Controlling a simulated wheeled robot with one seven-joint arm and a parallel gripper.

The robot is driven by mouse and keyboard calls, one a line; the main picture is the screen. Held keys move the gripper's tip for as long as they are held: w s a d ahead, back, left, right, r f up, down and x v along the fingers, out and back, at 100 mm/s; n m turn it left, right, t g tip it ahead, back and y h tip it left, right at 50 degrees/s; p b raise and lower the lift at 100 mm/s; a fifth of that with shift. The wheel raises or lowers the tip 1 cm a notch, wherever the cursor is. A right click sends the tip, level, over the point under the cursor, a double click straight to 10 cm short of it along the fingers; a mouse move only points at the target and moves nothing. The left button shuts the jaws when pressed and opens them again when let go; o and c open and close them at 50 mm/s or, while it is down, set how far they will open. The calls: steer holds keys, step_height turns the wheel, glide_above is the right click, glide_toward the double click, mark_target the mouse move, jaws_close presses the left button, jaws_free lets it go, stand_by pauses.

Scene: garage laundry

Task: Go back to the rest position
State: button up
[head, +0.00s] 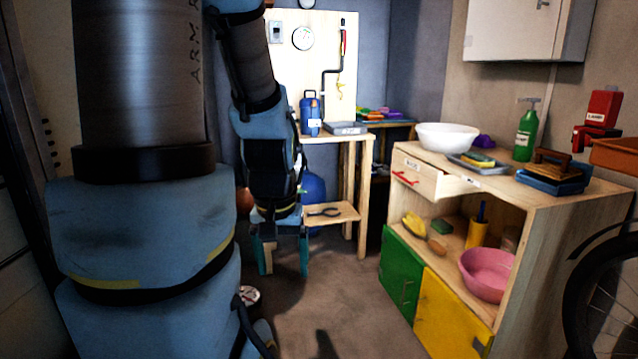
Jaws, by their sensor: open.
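My gripper (282,258) hangs at the end of my blue arm, left of the middle of the head view, pointing down. Its two teal fingers are apart with nothing between them. It is in front of the low wooden shelf (345,212) of the workbench, above the concrete floor. My upper arm fills much of the left side and hides what is behind it.
A wooden cabinet (545,215) stands at the right with a white bowl (447,136) on top. Its drawer (425,180) is partly out. A pink basin (487,278) sits on its shelf. A bicycle wheel (600,300) is at far right. The middle floor (350,310) is clear.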

step_height(320, 180, up, 18)
steer(key=p, duration=1.6)
steer(key=shift+f, duration=0.1)
